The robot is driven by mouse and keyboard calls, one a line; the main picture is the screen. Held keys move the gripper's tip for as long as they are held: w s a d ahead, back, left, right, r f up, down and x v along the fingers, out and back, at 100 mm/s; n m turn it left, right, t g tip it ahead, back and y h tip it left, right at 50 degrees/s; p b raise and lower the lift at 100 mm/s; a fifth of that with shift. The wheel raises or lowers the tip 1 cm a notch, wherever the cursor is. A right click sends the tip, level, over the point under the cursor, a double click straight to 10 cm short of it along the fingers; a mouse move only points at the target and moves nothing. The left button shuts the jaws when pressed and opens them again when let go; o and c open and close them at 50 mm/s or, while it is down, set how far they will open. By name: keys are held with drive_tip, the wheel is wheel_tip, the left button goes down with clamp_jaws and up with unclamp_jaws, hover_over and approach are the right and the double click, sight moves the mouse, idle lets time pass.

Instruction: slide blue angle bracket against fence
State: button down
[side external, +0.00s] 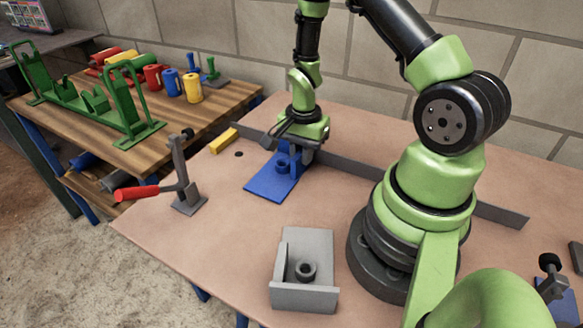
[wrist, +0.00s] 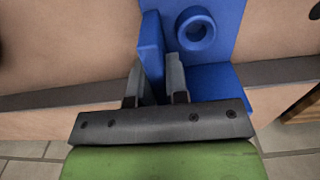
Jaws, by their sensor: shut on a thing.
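The blue angle bracket (side external: 265,187) lies on the table with its flat plate toward the front left; a round blue boss stands on it. It also shows in the wrist view (wrist: 225,35), with an upright blue wall between my fingers. My gripper (side external: 293,150) points down at the bracket's back end and is shut on that wall; the fingers (wrist: 157,85) sit on either side of it. The fence (side external: 400,176) is a long low grey bar running behind the bracket. The bracket's back end is close to the fence, but my gripper hides whether they touch.
A toggle clamp with a red handle (side external: 137,193) stands left of the bracket. A yellow block (side external: 223,140) lies near the fence's left end. A grey bracket with a ring (side external: 305,297) sits at the front. A wooden bench (side external: 150,160) holds green frames and coloured parts.

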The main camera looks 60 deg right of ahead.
drive_tip(key=shift+w, duration=6.35)
drive_tip(key=shift+w+d+r, duration=0.1)
drive_tip(key=shift+w+d, duration=0.05)
drive_tip(key=shift+d, duration=0.2)
drive_tip(key=c, duration=1.2)
unclamp_jaws()
drive_tip(key=shift+o, duration=0.8)
drive_tip(key=shift+a, duration=0.1)
wheel_tip(320, 180, up, 8)
